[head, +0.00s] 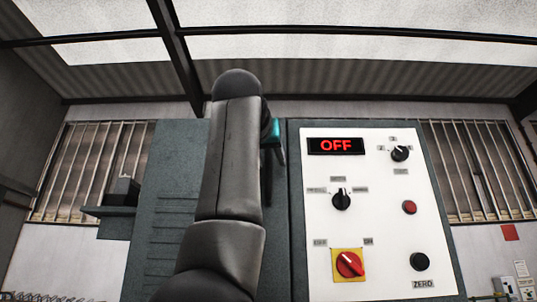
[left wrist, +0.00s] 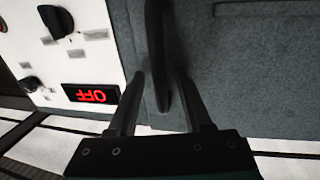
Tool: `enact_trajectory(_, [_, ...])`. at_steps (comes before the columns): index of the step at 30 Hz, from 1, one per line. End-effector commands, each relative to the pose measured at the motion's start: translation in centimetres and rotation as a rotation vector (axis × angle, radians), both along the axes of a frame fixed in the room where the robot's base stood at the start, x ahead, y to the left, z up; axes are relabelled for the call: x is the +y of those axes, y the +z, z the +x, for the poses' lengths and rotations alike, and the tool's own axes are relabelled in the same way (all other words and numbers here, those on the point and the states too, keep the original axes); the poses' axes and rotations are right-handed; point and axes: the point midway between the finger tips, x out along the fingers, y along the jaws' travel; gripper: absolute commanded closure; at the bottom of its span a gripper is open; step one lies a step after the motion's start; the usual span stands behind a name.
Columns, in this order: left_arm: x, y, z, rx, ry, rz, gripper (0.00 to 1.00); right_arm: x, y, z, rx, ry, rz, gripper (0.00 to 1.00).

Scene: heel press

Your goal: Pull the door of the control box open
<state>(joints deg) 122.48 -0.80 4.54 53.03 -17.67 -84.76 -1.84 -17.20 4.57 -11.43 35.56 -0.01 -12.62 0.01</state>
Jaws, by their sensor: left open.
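The control box door (head: 160,230) is a grey-green louvred panel left of the white control panel in the head view. Its grey surface also shows in the left wrist view (left wrist: 250,75). A dark bar handle (left wrist: 157,45) stands on it near the control panel side. My left gripper (head: 273,150) is mostly hidden behind my own arm in the head view. In the left wrist view its open fingers (left wrist: 160,85) are on either side of the handle; I cannot tell whether they touch it. The door looks closed. My right gripper is not in view.
The white control panel (head: 375,225) carries a red OFF display (head: 336,146), black knobs, a red button (head: 409,207) and a red-yellow switch (head: 348,264). A dark ledge (head: 110,210) juts out at the left. Barred windows stand behind.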

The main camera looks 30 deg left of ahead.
Motion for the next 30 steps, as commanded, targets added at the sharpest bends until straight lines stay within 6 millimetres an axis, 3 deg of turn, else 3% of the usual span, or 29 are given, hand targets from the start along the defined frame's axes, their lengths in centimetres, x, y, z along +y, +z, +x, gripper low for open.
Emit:
enact_trajectory(7, [0.04, -0.06, 0.07, 0.000, 0.000, 0.000, 0.52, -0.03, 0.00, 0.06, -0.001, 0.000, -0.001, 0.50])
enact_trajectory(20, [0.03, -0.01, 0.02, 0.000, 0.000, 0.000, 1.00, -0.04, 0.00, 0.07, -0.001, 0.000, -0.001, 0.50])
enact_trajectory(30, [0.00, 0.01, 0.01, -0.001, 0.000, 0.000, 1.00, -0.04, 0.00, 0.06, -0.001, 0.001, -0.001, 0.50])
